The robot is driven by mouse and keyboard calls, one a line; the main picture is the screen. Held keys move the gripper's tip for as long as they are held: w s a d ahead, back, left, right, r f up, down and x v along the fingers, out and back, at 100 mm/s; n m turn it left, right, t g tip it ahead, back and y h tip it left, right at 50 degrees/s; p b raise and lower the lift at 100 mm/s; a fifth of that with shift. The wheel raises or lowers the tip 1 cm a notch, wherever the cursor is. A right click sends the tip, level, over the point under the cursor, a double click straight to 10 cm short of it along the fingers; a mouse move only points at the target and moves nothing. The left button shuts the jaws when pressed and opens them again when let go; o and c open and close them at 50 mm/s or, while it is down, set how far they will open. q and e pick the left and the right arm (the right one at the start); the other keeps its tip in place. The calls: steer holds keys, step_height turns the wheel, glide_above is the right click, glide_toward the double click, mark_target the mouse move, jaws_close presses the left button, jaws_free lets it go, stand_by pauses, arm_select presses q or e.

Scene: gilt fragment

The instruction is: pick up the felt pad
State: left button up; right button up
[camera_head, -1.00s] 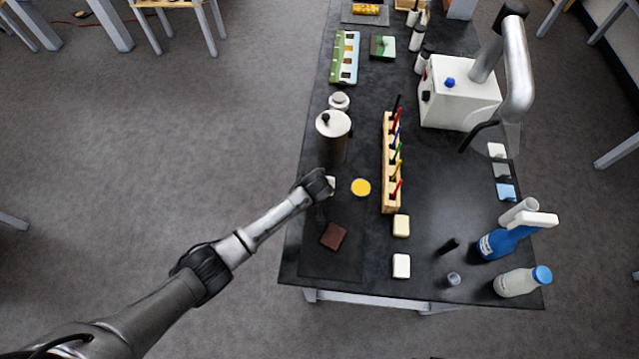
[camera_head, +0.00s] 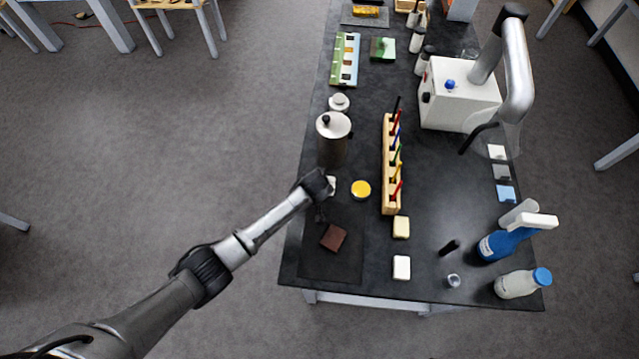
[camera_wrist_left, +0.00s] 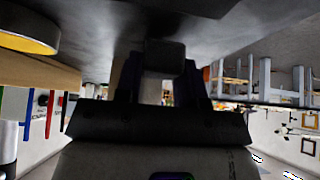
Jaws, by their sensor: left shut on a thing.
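My left gripper (camera_head: 319,212) is over the left side of the black bench, just left of the yellow-lidded jar. In the left wrist view the left gripper (camera_wrist_left: 163,78) is shut on a small dark grey block, which looks like the felt pad (camera_wrist_left: 165,56). The pad sits between the two fingertips, and its underside and any gap to the bench cannot be made out. In the head view the pad cannot be told apart from the dark gripper. My right gripper is not in view.
The yellow-lidded jar (camera_head: 361,189) stands close right of the gripper, and a tall canister (camera_head: 332,150) stands behind it. A brown block (camera_head: 333,238) lies in front. A wooden rack (camera_head: 390,165) with coloured pens is further right.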

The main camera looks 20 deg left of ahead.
arm_select(q)
step_height(320, 180, up, 3)
steer(key=s+d+r, duration=0.3)
steer(key=d+r, duration=0.4)
steer(key=d, duration=0.4)
steer(key=shift+d, duration=0.15)
